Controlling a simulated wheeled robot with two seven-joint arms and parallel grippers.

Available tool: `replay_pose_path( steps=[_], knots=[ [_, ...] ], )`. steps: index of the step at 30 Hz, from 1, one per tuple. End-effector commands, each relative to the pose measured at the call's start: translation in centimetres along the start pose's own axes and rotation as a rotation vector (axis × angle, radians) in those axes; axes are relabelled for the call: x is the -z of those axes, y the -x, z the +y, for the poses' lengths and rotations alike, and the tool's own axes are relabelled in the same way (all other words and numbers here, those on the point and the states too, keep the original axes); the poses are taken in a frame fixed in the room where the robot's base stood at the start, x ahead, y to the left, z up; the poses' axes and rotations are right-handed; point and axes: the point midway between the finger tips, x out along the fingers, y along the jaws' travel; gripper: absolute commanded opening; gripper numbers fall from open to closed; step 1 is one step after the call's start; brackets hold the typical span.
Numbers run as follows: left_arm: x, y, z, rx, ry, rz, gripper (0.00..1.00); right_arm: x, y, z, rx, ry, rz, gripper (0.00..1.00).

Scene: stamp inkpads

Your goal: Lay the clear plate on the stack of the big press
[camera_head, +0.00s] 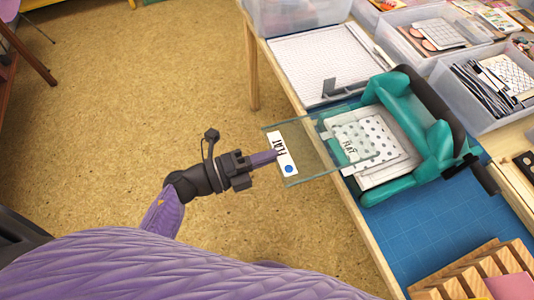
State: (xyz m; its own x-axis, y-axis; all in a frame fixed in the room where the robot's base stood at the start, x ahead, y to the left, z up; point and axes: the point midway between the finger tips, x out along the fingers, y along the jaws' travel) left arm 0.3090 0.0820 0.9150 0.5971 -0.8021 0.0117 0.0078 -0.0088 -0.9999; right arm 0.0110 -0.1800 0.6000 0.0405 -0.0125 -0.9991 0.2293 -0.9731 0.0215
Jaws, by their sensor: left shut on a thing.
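My left gripper (268,157) is shut on the near left edge of a clear plate (312,148) with a white "FLAT" label and a blue dot. I hold the plate out past the table's left edge, and its right part overlaps the stack in the picture. The big press (432,132) is teal with a dark roller and stands on the table. Its stack (400,152) has white sheets and a dotted piece, with another "FLAT" label showing. I cannot tell whether the plate touches the stack. My right gripper is not in view.
A blue cutting mat (395,225) lies under and in front of the press. A wooden rack (478,272) stands at the front right. A white gridded board (320,65) lies behind the press. Clear bins (487,95) with cards stand at the right.

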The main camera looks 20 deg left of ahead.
Motion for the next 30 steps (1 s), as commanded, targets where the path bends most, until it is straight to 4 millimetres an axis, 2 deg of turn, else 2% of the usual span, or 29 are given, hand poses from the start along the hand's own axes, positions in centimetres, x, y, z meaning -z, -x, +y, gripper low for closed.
replay_pose_path(
  steps=[4, 27, 30],
  knots=[
    [0.0, -0.8, 0.1, 0.013, 0.002, -0.012, 0.00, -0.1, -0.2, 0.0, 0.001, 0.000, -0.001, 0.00],
    [0.1, -9.9, 0.7, 0.011, 0.001, -0.012, 0.00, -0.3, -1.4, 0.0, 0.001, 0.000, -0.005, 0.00],
    [0.1, -9.9, 1.8, 0.009, 0.002, -0.011, 0.00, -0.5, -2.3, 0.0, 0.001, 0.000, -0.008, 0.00]
  ],
)
